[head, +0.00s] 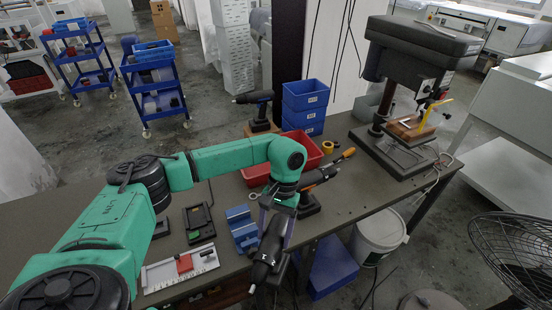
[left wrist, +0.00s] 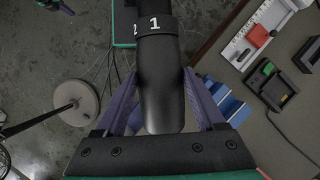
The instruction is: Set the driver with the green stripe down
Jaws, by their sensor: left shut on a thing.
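My left gripper (head: 276,226) is shut on a black driver (head: 264,262), which hangs near the bench's front edge. In the left wrist view the two purple fingers of the gripper (left wrist: 165,92) close on the driver's black rounded body (left wrist: 162,95), which has a collar with white digits. Floor shows beside it there. I cannot make out a green stripe on the held driver. A third dark driver (head: 256,98) stands at the back. My right gripper is not in view.
On the bench (head: 365,190) are a blue block fixture (head: 242,228), a charger (head: 198,222), a white ruled plate with a red block (head: 184,264), a red bin (head: 312,152), stacked blue bins (head: 305,105) and a drill press (head: 405,90). Bare bench lies right of the middle.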

